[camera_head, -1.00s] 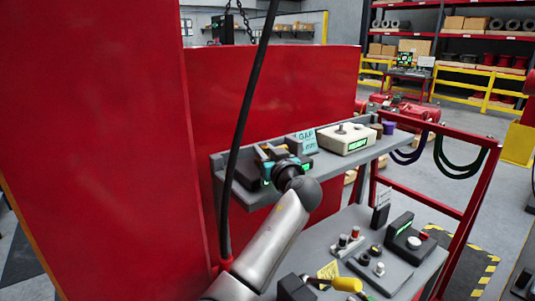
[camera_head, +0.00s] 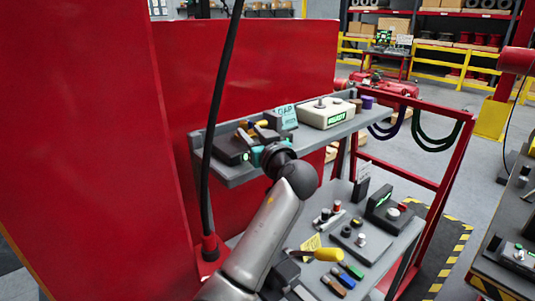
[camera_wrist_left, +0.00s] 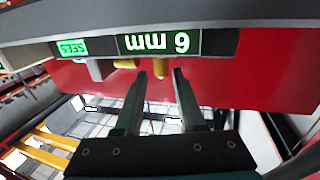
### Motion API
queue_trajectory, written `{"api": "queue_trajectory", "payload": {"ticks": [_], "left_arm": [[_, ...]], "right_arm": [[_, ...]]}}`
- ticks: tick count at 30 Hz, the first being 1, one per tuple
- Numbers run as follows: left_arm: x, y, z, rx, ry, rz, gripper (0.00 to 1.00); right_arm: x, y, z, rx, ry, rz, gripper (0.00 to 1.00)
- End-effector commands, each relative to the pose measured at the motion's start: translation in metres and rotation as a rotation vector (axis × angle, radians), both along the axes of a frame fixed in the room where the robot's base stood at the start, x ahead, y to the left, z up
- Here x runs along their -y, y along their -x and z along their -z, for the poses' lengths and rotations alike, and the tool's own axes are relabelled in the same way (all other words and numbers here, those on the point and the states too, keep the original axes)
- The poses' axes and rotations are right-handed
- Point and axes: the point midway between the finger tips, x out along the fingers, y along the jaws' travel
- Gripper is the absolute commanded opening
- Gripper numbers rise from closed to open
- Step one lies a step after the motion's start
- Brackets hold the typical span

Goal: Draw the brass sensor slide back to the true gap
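The gap fixture is a dark block (camera_head: 231,149) on the grey shelf. Its brass-yellow parts (camera_head: 243,128) show on top in the head view. In the left wrist view, upside down, its readouts show "6 mm" (camera_wrist_left: 160,43) and "SEES" (camera_wrist_left: 72,48). Two brass pieces stick out below them, one left (camera_wrist_left: 125,63) and one in the middle (camera_wrist_left: 158,69). My left gripper (camera_wrist_left: 159,74) is open, its fingertips on either side of the middle brass piece; I cannot tell whether they reach around it. In the head view, my left gripper (camera_head: 262,153) hides part of the fixture.
A "GAP" card (camera_head: 285,117) and a cream box with a green readout (camera_head: 327,113) stand right of the fixture. A lower bench (camera_head: 385,262) holds switches and screwdrivers. A black hose (camera_head: 216,120) hangs at the left before the red panel (camera_head: 180,80).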

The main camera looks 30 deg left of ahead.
Motion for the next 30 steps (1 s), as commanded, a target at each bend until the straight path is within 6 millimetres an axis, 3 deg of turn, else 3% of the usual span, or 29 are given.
{"api": "queue_trajectory", "payload": {"ticks": [6, 13, 18, 30], "left_arm": [[0.04, 0.03, 0.003, 0.001, 0.005, 0.003, 0.39], [0.071, 0.054, 0.003, -0.001, 0.003, 0.001, 0.39], [0.08, 0.062, 0.001, -0.002, 0.001, -0.001, 0.39], [0.081, 0.062, 0.0, -0.001, 0.0, -0.001, 0.39]], "right_arm": [[0.0, 0.0, 0.015, 0.0, 0.0, 0.0, 0.5], [0.0, 0.0, 0.025, 0.0, 0.0, 0.0, 0.5], [0.0, 0.0, 0.027, 0.0, 0.0, 0.0, 0.5], [0.0, 0.0, 0.026, 0.0, 0.0, 0.0, 0.5]]}}
